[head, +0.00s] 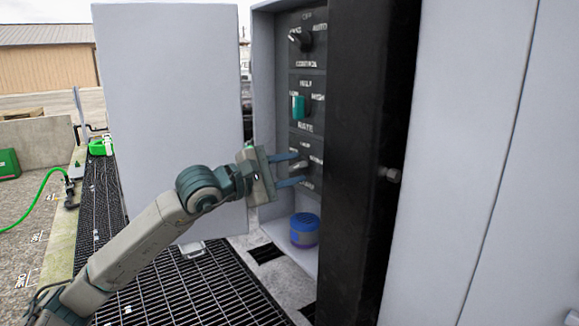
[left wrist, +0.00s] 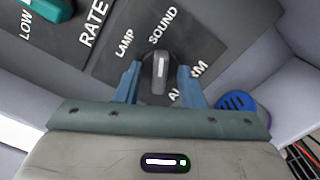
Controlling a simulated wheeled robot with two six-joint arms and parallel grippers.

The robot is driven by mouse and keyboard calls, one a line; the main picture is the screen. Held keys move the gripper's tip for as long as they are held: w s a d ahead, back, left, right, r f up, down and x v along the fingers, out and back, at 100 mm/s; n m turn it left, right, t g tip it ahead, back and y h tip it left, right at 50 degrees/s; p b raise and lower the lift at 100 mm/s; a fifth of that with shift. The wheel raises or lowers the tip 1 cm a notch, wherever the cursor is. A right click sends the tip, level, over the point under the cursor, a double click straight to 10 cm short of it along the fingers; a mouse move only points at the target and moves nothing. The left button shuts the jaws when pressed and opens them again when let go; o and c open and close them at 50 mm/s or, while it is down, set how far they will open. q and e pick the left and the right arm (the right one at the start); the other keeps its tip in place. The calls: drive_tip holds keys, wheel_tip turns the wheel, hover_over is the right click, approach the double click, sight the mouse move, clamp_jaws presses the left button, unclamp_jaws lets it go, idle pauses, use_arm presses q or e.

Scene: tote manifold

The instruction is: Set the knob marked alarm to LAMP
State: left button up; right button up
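The alarm knob is a grey bar handle on a dark round base, on the lowest plate of the panel; it shows in the left wrist view (left wrist: 159,72) and partly in the head view (head: 298,165). In the left wrist view its bar stands upright, its upper end toward SOUND, with LAMP to the upper left and ALARM to the lower right. My left gripper (head: 289,170) is open; its blue fingers, also in the left wrist view (left wrist: 160,84), lie either side of the knob with visible gaps. My right gripper is not in view.
Above are the teal rate knob (head: 298,107) and the black control knob (head: 301,40). A blue-purple round object (head: 305,230) sits on the cabinet floor. A pale door (head: 170,90) stands at the left. A black upright panel (head: 365,150) closes in the right side.

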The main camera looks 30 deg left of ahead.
use_arm(q)
clamp_jaws()
drive_tip(key=shift+f+n+b, duration=0.2)
drive_tip(key=shift+n+b, duration=0.3)
drive_tip(key=shift+b, duration=0.5)
drive_tip(key=n+b, duration=0.4)
drive_tip(key=b, duration=0.1)
drive_tip(key=n+b, duration=0.2)
drive_tip(key=n, duration=0.1)
drive_tip(key=shift+b, duration=0.3)
drive_tip(key=shift+r+n+b, duration=0.15)
drive_tip(key=shift+n+b, duration=0.65)
drive_tip(key=shift+n, duration=1.1)
